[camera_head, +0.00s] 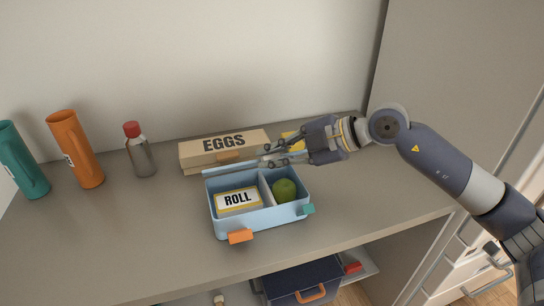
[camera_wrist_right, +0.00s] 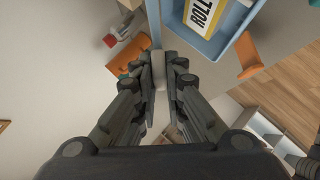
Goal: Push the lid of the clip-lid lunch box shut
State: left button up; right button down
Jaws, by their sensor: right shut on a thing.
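The light blue lunch box (camera_head: 262,222) stands open on the counter. It holds a box labelled ROLL (camera_head: 238,201) on the left and a green apple (camera_head: 284,190) on the right of a divider. Its lid (camera_head: 222,170) is raised at the back and shows nearly edge-on as a thin strip. My right gripper (camera_head: 268,156) is at the lid's edge, above the back of the box. In the wrist view the fingers (camera_wrist_right: 159,75) are shut on the lid, whose edge (camera_wrist_right: 155,22) runs up between them. The fingers hide part of it. My left gripper is not in view.
An EGGS carton (camera_head: 222,147) stands close behind the lid. A yellow thing (camera_head: 291,138) is partly hidden behind my right gripper. A red-capped bottle (camera_head: 140,152), an orange tumbler (camera_head: 76,150) and a teal tumbler (camera_head: 22,160) stand left. The counter's front left is clear.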

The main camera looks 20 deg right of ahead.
jog(key=s+f+b, duration=0.2)
jog(key=s+f, duration=0.2)
jog(key=f, duration=0.2)
jog(key=shift+b, duration=0.3)
jog(key=shift+f, duration=0.1)
jog(key=c, duration=1.7)
grip_release()
jog(key=shift+o, duration=0.2)
jog(key=shift+w, duration=0.25)
jog(key=v, duration=1.2)
